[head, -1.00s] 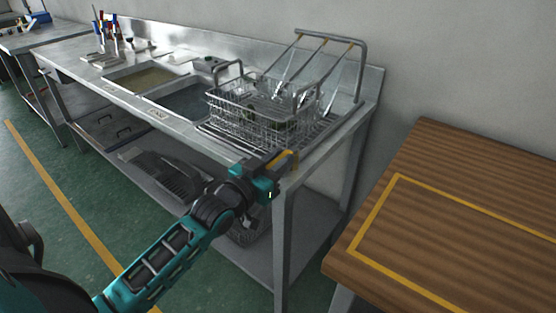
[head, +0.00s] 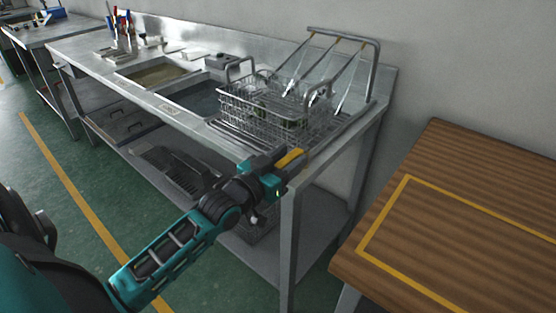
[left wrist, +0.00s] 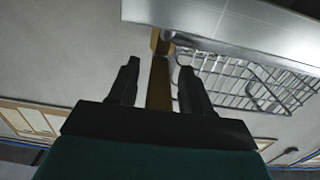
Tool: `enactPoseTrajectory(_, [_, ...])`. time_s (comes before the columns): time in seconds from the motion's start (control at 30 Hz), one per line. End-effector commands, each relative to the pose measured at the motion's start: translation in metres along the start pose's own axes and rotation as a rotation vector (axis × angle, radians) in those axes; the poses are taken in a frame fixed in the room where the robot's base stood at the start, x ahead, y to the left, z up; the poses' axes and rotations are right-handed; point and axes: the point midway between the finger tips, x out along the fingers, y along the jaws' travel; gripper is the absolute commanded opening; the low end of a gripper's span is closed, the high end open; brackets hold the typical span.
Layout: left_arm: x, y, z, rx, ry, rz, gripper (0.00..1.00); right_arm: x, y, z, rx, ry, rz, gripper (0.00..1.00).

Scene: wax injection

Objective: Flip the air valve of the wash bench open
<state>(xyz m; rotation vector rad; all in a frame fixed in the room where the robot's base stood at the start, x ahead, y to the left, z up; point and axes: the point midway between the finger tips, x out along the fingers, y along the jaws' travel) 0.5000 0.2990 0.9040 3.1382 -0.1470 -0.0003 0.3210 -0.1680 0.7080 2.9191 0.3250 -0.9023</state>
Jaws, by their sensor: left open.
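The wash bench (head: 336,140) is a steel table with sunken basins. Its air valve shows as a yellow lever (head: 291,157) at the front right corner, partly hidden by my gripper. My left gripper (head: 281,161) is at that corner, with the lever beside its fingers. In the left wrist view the lever (left wrist: 159,88) runs lengthwise between the two dark, spread fingers of the left gripper (left wrist: 157,68). I cannot tell whether either finger touches it. The valve body is mostly hidden. My right gripper does not show.
A wire basket (head: 262,110) stands on the bench's right part, near a raised tubular rack (head: 376,65). A wooden table (head: 460,215) stands to the right, with a gap between. A lower shelf (head: 255,255) lies under the bench. Open green floor is at left.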

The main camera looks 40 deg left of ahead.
Motion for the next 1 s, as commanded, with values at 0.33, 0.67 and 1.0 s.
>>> enactPoseTrajectory(0.33, [-0.048, 0.000, 0.001, 0.000, -0.004, 0.001, 0.49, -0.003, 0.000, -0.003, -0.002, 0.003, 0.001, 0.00])
enactPoseTrajectory(0.67, [-0.102, 0.000, 0.000, 0.000, -0.003, 0.001, 0.49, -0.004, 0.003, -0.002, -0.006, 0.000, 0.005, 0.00])
enactPoseTrajectory(1.0, [-0.127, 0.000, -0.001, 0.000, 0.001, 0.000, 0.49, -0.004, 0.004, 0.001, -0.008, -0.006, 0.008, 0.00])
